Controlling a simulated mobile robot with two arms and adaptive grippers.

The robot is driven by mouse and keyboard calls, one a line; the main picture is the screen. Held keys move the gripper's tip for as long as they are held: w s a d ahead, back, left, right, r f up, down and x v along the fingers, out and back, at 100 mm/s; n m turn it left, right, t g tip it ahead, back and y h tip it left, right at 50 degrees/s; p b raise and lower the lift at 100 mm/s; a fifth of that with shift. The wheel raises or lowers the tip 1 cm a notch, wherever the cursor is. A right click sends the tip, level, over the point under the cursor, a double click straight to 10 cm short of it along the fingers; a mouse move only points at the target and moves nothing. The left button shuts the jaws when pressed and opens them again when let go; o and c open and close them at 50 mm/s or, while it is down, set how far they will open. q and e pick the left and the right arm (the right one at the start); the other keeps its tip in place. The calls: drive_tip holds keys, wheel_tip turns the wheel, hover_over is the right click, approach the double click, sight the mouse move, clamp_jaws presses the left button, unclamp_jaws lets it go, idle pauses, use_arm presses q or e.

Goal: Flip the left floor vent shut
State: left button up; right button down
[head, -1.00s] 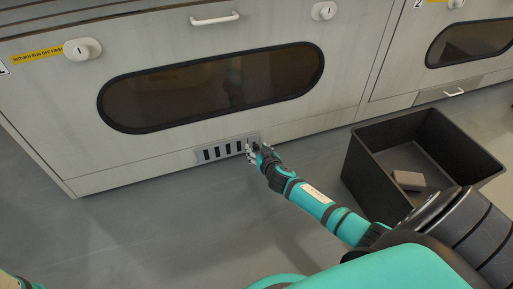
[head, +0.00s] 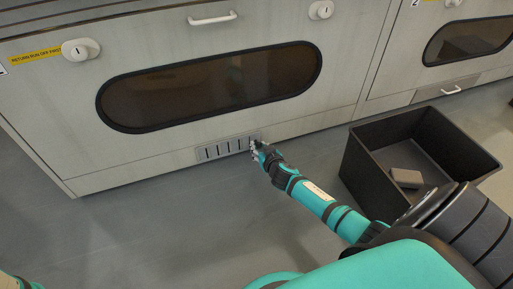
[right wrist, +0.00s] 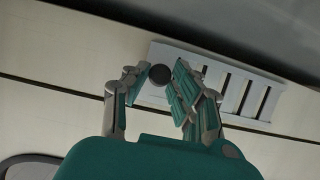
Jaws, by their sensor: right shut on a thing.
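The left floor vent (head: 222,149) is a pale plate with several upright slots, low on the front of the left cabinet. It also shows in the right wrist view (right wrist: 213,92). Its slots show as narrow dark strips, partly covered. My right gripper (head: 257,149) is at the vent's right end in the head view. In the right wrist view, its fingers (right wrist: 162,80) are closed around a dark round knob (right wrist: 159,74) at the vent's end. My left gripper is not in view.
The cabinet has a long dark window (head: 210,87) and a white handle (head: 212,19) above the vent. A black open bin (head: 370,185) with a grey-brown block (head: 406,178) stands on the floor at right. The floor left of my arm is clear.

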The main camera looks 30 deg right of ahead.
drive_tip(key=shift+s+d, duration=0.15)
drive_tip(key=shift+d, duration=0.55)
drive_tip(key=c, duration=1.1)
unclamp_jaws()
drive_tip(key=shift+d, duration=0.1)
drive_tip(key=shift+s+a+r, duration=0.15)
drive_tip(key=shift+s+a, duration=0.05)
drive_tip(key=shift+s, duration=0.25)
drive_tip(key=v, duration=1.1)
